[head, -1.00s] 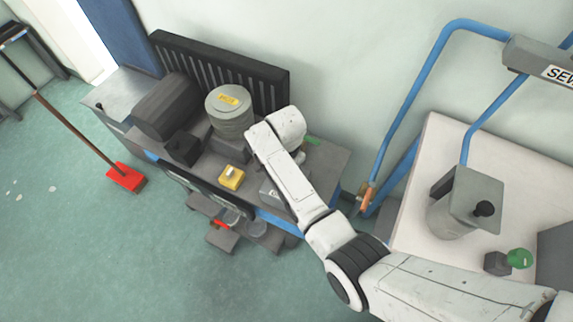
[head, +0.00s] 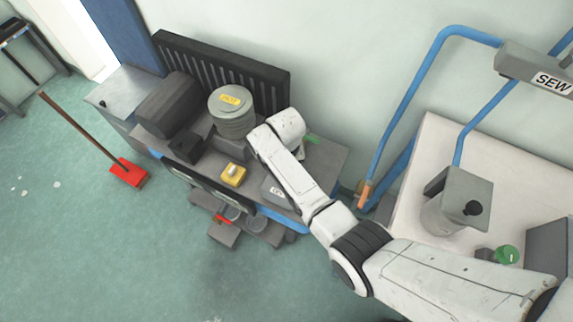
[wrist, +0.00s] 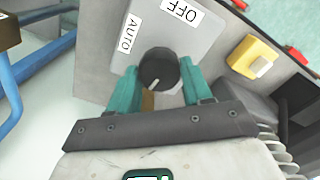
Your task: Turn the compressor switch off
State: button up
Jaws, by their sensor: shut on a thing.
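The compressor switch is a dark round knob (wrist: 158,66) with a small white pointer mark, on a light grey plate (wrist: 157,30) in the wrist view. The plate has an AUTO label (wrist: 130,34) to the left of the knob and an OFF label (wrist: 181,11) above it to the right. My gripper (wrist: 157,77) has teal fingers on both sides of the knob and is shut on it. In the head view, the plate's corner (head: 277,192) shows beside my arm; the knob and gripper fingers are hidden.
A yellow switch box (head: 233,175) sits on the compressor bench to the left of my arm. A lidded grey cylinder (head: 232,112) stands behind it. A blue tube frame (head: 400,110) and pale table (head: 430,150) are to the right.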

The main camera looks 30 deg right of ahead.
jog(key=shift+n, duration=0.8)
jog(key=o, duration=1)
jog(key=shift+o, duration=0.2)
notch_tip(320, 180, up, 11)
jog(key=shift+f, duration=0.15)
